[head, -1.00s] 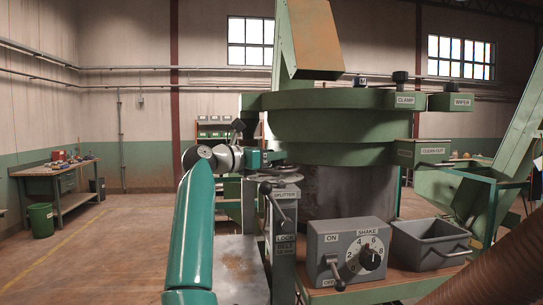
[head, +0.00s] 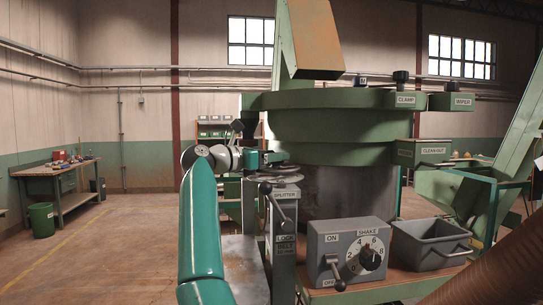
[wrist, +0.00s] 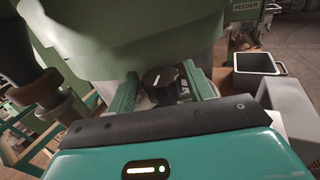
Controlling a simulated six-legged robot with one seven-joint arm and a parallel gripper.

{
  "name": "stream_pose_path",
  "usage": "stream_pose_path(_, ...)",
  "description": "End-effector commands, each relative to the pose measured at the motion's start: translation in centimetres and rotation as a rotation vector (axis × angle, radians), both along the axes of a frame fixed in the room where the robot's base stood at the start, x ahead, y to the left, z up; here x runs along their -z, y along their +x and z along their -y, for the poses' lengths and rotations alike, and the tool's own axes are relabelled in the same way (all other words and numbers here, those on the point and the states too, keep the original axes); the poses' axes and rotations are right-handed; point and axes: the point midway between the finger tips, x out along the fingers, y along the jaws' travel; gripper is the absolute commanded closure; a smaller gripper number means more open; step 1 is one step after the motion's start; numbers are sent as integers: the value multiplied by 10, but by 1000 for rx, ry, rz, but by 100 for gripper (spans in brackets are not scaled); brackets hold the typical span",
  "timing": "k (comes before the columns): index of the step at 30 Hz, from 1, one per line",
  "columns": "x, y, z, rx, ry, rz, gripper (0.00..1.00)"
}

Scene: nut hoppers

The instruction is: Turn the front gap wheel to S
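A dark round knob with a white pointer line (wrist: 163,84), apparently the front gap wheel, shows in the wrist view under the green bowl. My gripper (wrist: 160,72) is open, with one green finger on each side of the knob. I cannot tell whether either finger touches it. In the head view my gripper (head: 274,158) is in front of the bowl, just above the grey top of the splitter post (head: 285,179). The knob is not clear there. No S mark can be read in either view.
The green bowl (head: 330,135) stands close behind and above my gripper. A grey control box (head: 348,250) with an ON/OFF lever and SHAKE dial is at lower right, beside a grey bin (head: 430,243). A lever (head: 281,210) sits below the SPLITTER label. Open floor lies left.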

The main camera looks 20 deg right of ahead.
Motion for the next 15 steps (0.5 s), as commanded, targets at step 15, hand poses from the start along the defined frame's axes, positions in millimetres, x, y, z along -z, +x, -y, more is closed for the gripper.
stream_pose_path(15, -2, -4, -19, -3, -5, 2, 40)
